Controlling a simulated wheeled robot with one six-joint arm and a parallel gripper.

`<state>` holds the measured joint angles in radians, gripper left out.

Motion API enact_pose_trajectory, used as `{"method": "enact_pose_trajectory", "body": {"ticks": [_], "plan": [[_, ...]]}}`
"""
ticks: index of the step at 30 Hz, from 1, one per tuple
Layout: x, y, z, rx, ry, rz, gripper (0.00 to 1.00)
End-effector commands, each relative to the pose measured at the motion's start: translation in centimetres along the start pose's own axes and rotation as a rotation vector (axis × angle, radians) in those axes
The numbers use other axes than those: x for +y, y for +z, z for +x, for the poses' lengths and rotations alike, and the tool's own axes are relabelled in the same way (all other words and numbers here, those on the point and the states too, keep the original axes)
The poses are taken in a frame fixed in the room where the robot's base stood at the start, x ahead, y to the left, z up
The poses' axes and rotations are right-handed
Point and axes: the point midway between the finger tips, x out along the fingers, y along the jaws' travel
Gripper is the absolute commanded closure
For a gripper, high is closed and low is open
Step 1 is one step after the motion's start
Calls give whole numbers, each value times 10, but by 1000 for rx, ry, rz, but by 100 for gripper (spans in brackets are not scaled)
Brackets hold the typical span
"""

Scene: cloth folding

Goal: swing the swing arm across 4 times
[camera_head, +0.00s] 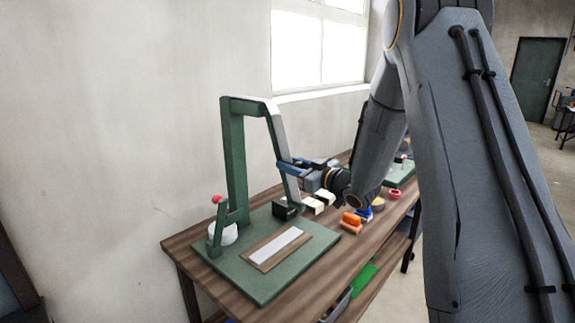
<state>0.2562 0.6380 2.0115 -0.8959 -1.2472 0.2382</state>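A green stand (235,160) rises from a green base plate (262,287) on the workbench. From its top hangs a grey swing arm (278,135), slanting down to the right. A dark block (284,209) is beside its lower end. My gripper (283,167) reaches in from the right, its blue fingers at the middle of the swing arm. They overlap the arm in this view; whether they are closed on it is too small to tell. A wooden board with a white strip (275,248) lies on the base plate, left of the swing arm's lower end.
A red-knobbed green lever (217,225) and a white round piece (228,235) stand at the plate's left. White blocks (320,201), an orange piece (351,222) and a red ring (394,194) lie right on the wooden bench (330,270). A wall is close behind.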

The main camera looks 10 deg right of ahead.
Motion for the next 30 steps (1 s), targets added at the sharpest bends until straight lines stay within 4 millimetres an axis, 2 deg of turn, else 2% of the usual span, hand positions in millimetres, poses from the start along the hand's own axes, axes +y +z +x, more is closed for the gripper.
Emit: {"method": "enact_pose_trajectory", "body": {"ticks": [1,3,4,6,7,14,20,30], "plan": [[0,0,0,0,0,0,86],[0,0,0,0,0,0,98],[0,0,0,0,0,0,100],[0,0,0,0,0,0,100],[-7,-1,4,0,-3,0,100],[-7,0,0,0,-2,32,100],[-24,0,-2,-5,-2,135,100],[-68,-3,-5,-21,-3,386,100]]}}
